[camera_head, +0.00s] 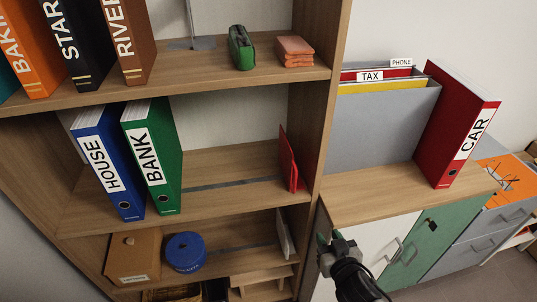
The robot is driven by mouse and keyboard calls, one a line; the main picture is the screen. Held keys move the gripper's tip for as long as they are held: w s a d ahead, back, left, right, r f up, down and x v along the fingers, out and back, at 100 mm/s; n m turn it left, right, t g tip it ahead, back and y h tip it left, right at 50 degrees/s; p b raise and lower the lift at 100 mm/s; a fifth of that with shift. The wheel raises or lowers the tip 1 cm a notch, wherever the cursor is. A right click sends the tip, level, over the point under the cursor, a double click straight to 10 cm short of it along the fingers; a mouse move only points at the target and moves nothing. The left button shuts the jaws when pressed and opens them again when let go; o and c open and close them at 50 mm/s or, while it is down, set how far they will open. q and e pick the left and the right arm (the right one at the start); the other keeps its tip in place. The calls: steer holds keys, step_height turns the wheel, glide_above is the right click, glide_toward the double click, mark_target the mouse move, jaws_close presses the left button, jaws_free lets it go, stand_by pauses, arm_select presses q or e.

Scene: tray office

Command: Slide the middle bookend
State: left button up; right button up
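The middle bookend, a red upright plate (288,162), stands at the right end of the middle shelf (230,168), close to the side panel. A dark slot or rail runs along that shelf toward it. The blue HOUSE binder (108,165) and green BANK binder (153,158) stand at the left of this shelf, with a wide gap between them and the bookend. My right gripper (329,240) is at the bottom, in front of the cabinet, below and right of the red bookend and apart from it. Its finger opening is unclear. My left gripper is not in view.
A grey bookend (192,43) is on the upper shelf; a pale one (284,236) is on the lower shelf. The shelf's right side panel (325,110) stands between the red bookend and the cabinet top, which bears a grey file box (375,128) and red CAR binder (453,130).

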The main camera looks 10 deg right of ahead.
steer(key=n+t+y, duration=0.1)
steer(key=t+y, duration=0.1)
glide_toward(294, 190)
steer(key=d, duration=0.2)
steer(key=shift+r+n+y+p, duration=0.5)
steer(key=shift+r+y, duration=0.4)
steer(key=shift+r, duration=0.35)
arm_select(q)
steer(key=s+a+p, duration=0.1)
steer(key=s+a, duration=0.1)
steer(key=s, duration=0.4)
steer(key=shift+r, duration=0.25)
arm_select(e)
steer(key=x, duration=1.1)
steer(key=shift+s+a+r, duration=0.1)
steer(key=shift+s+a, duration=0.05)
steer(key=shift+a, duration=0.15)
steer(key=shift+c, duration=0.5)
jaws_close()
